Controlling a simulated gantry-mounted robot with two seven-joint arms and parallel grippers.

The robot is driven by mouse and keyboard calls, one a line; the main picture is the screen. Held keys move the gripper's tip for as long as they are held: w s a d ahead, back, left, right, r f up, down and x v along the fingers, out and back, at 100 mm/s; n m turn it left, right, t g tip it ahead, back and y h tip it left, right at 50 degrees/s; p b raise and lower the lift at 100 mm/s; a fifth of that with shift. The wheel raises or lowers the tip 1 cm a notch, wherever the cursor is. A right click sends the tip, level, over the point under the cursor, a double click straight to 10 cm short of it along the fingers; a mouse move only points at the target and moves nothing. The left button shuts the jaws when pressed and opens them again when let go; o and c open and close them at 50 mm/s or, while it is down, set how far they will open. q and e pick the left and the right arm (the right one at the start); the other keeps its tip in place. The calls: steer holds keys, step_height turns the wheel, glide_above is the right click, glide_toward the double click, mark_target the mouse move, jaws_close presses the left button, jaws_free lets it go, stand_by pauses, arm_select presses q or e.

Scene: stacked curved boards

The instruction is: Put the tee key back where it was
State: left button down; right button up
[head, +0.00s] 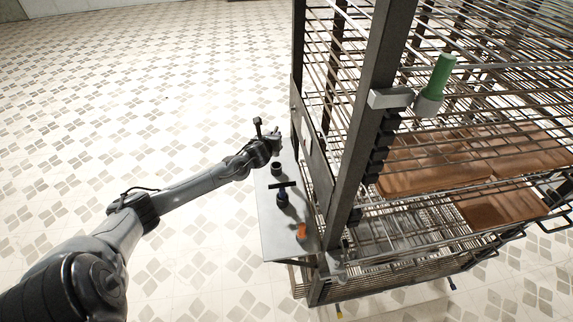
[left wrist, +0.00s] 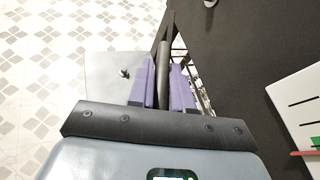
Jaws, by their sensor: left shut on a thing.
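A small dark thing (left wrist: 124,72) on the shelf shows left of the fingers. My right gripper is out of view.
A dark cup-like holder (head: 277,169) and an orange piece (head: 301,231) are on the shelf. The wire rack (head: 366,110) stands close on the right, holding brown boards (head: 430,165). A green-handled thing (head: 441,75) is at its post. Open tiled floor lies left.

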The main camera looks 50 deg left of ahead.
mark_target(275, 156)
arm_select(q)
step_height(275, 156, down, 6)
steer(key=shift+r, duration=0.1)
steer(key=shift+w+f, duration=0.1)
steer(key=shift+f, duration=2.05)
steer(key=shift+f+b, duration=0.1)
steer(key=shift+b, duration=0.2)
steer(key=c, duration=1)
jaws_free()
steer(key=shift+c, duration=0.2)
